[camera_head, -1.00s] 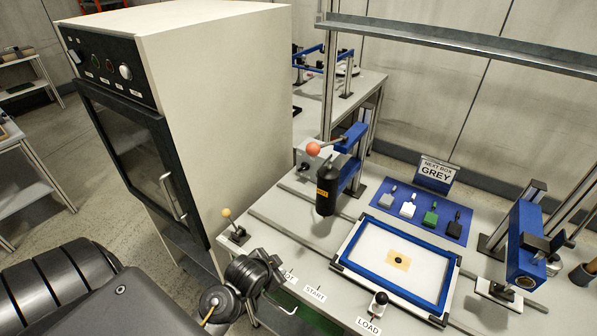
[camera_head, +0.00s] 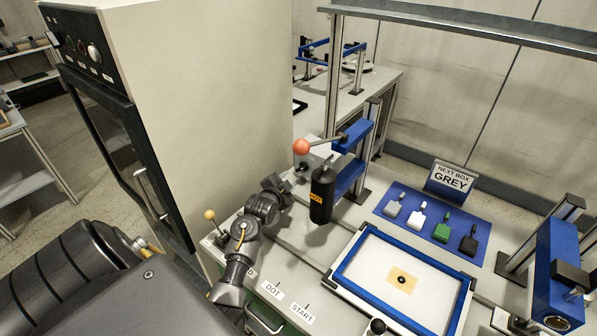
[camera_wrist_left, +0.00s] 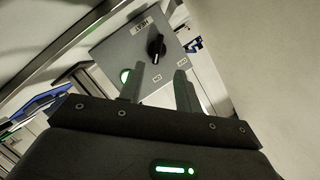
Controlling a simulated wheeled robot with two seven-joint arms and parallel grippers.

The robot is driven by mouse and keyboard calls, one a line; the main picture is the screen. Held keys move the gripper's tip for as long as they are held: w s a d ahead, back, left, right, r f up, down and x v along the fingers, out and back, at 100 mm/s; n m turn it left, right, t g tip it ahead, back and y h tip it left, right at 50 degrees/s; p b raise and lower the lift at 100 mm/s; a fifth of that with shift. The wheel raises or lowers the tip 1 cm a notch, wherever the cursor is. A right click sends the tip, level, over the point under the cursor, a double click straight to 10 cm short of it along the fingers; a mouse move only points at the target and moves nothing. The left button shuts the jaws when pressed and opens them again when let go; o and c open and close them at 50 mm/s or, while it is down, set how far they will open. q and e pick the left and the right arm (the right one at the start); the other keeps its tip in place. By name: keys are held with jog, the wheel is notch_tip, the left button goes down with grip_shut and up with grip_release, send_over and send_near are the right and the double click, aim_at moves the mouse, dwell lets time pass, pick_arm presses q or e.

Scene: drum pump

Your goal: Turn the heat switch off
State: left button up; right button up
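The heat switch is a black rotary knob (camera_wrist_left: 156,46) on a grey box (camera_wrist_left: 125,48) with a HEAT label, seen in the left wrist view. A green lamp (camera_wrist_left: 125,76) glows on the same face. Small labels flank the knob; I cannot read them surely. My left gripper (camera_wrist_left: 159,80) has its two fingers apart and empty, pointing at the box, with the knob beyond the fingertips and apart from them. My right gripper is out of view.
A tall oven cabinet (camera_head: 205,110) is at the left. A yellow-knobbed lever (camera_head: 210,215) stands beside my arm. A blue-framed tray (camera_head: 345,275) lies at front right.

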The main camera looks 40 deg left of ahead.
aim_at(299, 170)
pick_arm(q)
jog(key=x, duration=0.7)
jog(key=shift+w+f+p, duration=0.15)
jog(key=shift+w+p, duration=0.15)
jog(key=shift+p, duration=0.05)
jog(key=shift+w+a+f, duration=0.15)
jog(key=shift+w+f, duration=0.05)
jog(key=shift+w, duration=0.45)
jog(key=shift+w+a+f, duration=0.1)
jog(key=shift+w, duration=0.15)
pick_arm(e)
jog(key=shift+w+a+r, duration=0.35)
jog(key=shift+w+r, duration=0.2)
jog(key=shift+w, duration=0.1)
pick_arm(q)
jog(key=shift+c, duration=0.3)
grip_shut()
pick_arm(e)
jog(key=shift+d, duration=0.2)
